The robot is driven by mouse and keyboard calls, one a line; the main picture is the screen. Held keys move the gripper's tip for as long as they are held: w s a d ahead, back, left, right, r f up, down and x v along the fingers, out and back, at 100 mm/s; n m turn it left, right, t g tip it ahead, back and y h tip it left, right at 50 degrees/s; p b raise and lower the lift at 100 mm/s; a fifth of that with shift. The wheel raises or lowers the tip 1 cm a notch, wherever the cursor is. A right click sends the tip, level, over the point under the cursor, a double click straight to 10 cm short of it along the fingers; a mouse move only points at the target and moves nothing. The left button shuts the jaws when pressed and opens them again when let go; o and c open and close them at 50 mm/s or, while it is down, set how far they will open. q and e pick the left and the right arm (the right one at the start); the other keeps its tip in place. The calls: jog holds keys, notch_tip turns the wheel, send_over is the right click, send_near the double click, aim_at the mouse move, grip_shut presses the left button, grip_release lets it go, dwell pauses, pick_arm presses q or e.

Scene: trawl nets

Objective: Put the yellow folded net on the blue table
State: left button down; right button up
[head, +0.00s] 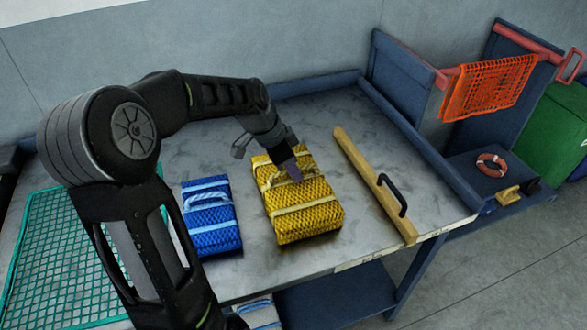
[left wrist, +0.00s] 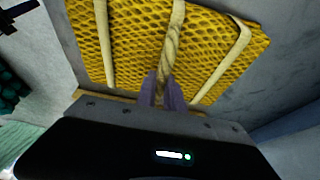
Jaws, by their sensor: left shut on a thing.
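The yellow folded net (head: 310,216), a bundle with pale straps and a rope handle, is at the middle of the grey-topped table with blue edges (head: 375,254). My left gripper (head: 292,172) comes down on it from above and is shut on its rope handle. In the left wrist view the fingers (left wrist: 162,92) close around the pale rope handle (left wrist: 171,48) across the yellow net (left wrist: 130,45). The net looks level; I cannot tell if it touches the tabletop or hangs just above. My right gripper is not in view.
A blue folded net (head: 211,222) lies close left of the yellow one. A wooden bar with a black handle (head: 375,188) lies to its right. A teal net panel (head: 48,260) is at the left.

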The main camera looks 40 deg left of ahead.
pick_arm(q)
jog(key=shift+w+r, duration=0.1)
jog(key=c, duration=1.9)
grip_release()
jog(key=o, duration=0.4)
jog(key=shift+o, duration=0.2)
jog(key=v, duration=1.2)
jog(key=shift+b, duration=0.35)
